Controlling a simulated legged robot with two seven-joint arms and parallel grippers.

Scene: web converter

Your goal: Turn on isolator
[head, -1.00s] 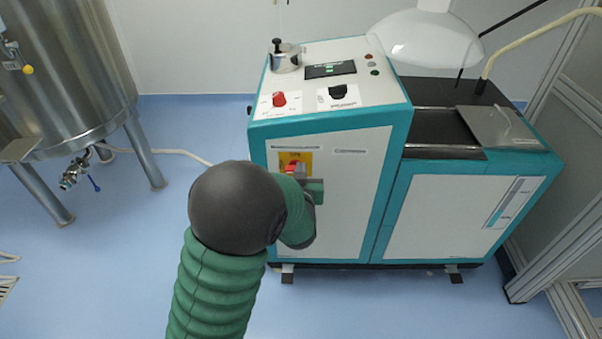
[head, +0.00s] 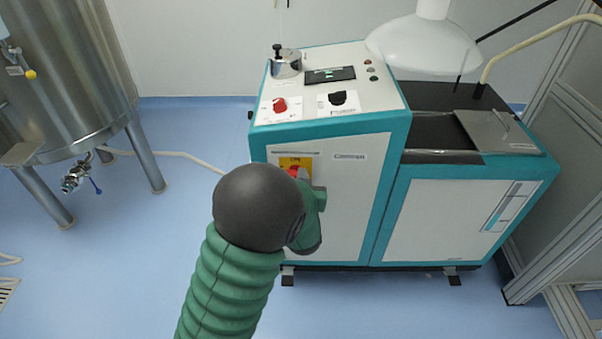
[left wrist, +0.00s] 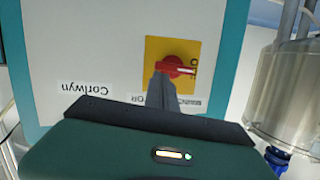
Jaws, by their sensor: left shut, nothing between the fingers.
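The isolator is a red rotary knob (left wrist: 175,66) on a yellow plate (left wrist: 155,50), on the front panel of the white and teal machine. In the head view the knob (head: 294,172) is partly hidden behind my left arm, and the yellow plate (head: 288,162) shows above it. The wrist view shows the panel upside down, with the knob's handle lying roughly sideways. My left gripper (left wrist: 160,80) is shut and empty, its tips at the lower left edge of the knob in that view. I cannot tell whether they touch it. My right gripper is not in view.
The machine's top carries another red knob (head: 280,105), a black switch (head: 338,98) and a small display (head: 330,74). A steel tank (head: 65,70) stands at the left. A grey-framed partition (head: 570,150) stands at the right. Blue floor is open around the machine.

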